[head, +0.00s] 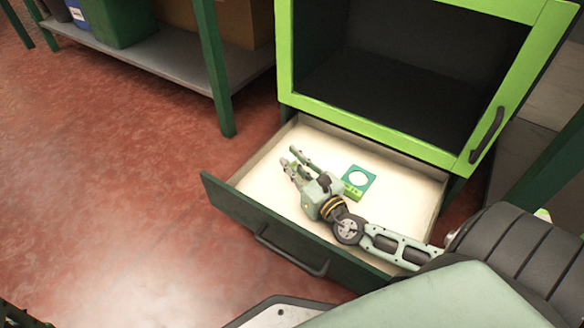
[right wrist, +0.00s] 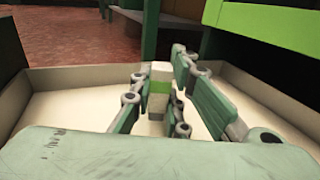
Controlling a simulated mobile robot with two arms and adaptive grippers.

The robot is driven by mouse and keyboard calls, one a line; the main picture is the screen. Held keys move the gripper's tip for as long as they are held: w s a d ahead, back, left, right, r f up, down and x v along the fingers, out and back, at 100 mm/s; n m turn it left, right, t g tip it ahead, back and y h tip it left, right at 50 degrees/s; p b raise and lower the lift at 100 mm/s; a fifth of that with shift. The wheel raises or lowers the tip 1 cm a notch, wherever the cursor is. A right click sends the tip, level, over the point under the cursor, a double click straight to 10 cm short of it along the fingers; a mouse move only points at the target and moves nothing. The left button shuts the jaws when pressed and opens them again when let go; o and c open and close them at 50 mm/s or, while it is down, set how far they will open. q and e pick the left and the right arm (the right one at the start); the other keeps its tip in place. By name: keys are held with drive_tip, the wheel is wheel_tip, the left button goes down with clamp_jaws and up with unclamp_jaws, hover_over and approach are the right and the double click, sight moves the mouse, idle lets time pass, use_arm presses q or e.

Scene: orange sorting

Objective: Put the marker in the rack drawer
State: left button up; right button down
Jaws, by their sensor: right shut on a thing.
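The rack drawer (head: 232,207) is pulled open below the green rack, with a pale inside. My right gripper (head: 291,160) reaches into the drawer from the right and is over its left part. In the head view the marker is mostly hidden by the fingers. I cannot tell whether it touches the drawer floor. My left gripper is not in view.
The rack's open compartment (head: 410,85) is above. A shelf (head: 170,62) with bins stands at upper left. Red floor is clear at left.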

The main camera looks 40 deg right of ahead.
sight(294, 166)
drive_tip(key=shift+s+f, duration=0.1)
drive_tip(key=shift+f, duration=0.4)
drive_tip(key=c, duration=1.7)
unclamp_jaws()
drive_tip(key=shift+f, duration=0.25)
drive_tip(key=shift+a, duration=0.1)
drive_tip(key=shift+r, duration=0.4)
drive_tip(key=s+p, duration=0.1)
drive_tip(key=s, duration=0.1)
drive_tip(key=s+p, duration=0.1)
drive_tip(key=s, duration=0.3)
drive_tip(key=shift+s+r+p, duration=0.3)
drive_tip(key=shift+r+p, duration=0.1)
drive_tip(key=shift+s, duration=0.4)
